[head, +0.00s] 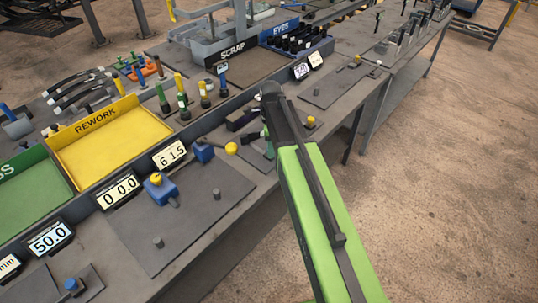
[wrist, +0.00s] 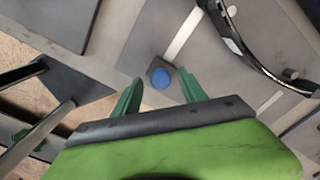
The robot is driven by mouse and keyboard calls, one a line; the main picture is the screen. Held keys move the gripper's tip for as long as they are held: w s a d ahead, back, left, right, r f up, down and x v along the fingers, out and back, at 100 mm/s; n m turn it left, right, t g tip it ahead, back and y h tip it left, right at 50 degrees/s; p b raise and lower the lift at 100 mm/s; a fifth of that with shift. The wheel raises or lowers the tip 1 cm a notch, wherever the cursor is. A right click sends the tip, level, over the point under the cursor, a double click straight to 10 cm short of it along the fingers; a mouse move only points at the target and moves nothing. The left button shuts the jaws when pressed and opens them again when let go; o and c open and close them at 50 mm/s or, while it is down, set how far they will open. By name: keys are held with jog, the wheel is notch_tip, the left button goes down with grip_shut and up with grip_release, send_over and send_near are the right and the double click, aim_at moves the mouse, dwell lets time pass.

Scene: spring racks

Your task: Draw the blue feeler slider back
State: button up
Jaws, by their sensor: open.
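A round blue knob on a dark square block, which looks like the blue feeler slider (wrist: 162,78), lies in the upper middle of the wrist view. It sits on a grey plate beside a pale strip. My gripper (wrist: 160,95) is open, its two green fingers pointing toward the knob, one on each side of it in the picture. I cannot tell the height gap between them. In the head view my gripper (head: 268,148) is over the bench's front part, mostly behind my own arm, and I cannot pick out this knob there.
A yellow REWORK tray (head: 110,140) and a rack of coloured pegs lie behind. A black curved part (wrist: 245,50) runs close on the right in the wrist view.

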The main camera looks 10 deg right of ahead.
grip_shut()
dwell(0.4)
jog(key=shift+s+f, duration=0.1)
dwell(1.0)
